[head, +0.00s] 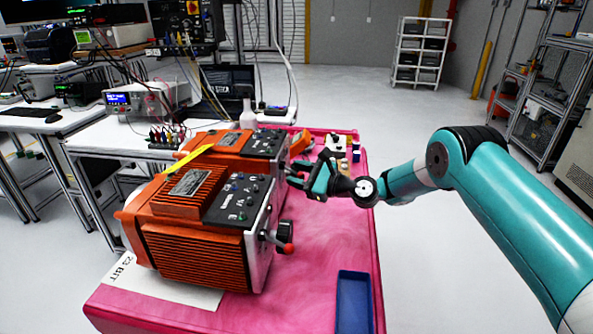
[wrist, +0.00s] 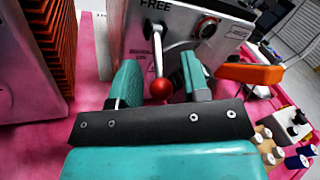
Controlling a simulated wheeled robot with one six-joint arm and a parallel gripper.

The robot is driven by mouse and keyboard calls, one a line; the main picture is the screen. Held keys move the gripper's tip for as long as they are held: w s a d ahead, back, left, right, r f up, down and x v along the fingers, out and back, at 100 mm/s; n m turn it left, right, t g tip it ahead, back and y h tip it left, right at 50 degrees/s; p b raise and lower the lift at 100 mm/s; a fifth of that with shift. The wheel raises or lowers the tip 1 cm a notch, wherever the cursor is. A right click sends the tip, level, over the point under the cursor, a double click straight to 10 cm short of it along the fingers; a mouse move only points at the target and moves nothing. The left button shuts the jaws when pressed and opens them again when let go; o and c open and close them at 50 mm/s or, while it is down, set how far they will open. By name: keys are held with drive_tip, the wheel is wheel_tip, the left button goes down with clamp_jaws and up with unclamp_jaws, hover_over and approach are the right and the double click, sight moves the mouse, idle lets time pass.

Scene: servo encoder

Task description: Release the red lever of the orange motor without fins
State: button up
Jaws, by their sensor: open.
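Two orange motors sit on the pink table. The near motor (head: 195,255) has fins and its own red-knobbed lever (head: 287,249). The rear motor (head: 216,143) stands behind it, partly hidden, and no fins show on it. In the wrist view its grey end plate (wrist: 128,45), marked FREE near the top, faces me. Its red-knobbed lever (wrist: 160,87) hangs downward from its pivot. My gripper (head: 318,182) is beside the rear motor's end. In the wrist view my gripper (wrist: 160,70) is open, one finger on each side of the lever, with visible gaps.
The near motor's fins (wrist: 50,35) rise close on the left in the wrist view. An orange-handled object (wrist: 250,73) and small spools (wrist: 290,158) lie to the right. A blue tray (head: 354,275) is at the table's front right. A bottle (head: 248,112) stands behind the motors.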

drive_tip(key=shift+w+a, duration=0.2)
drive_tip(key=shift+a, duration=0.15)
clamp_jaws()
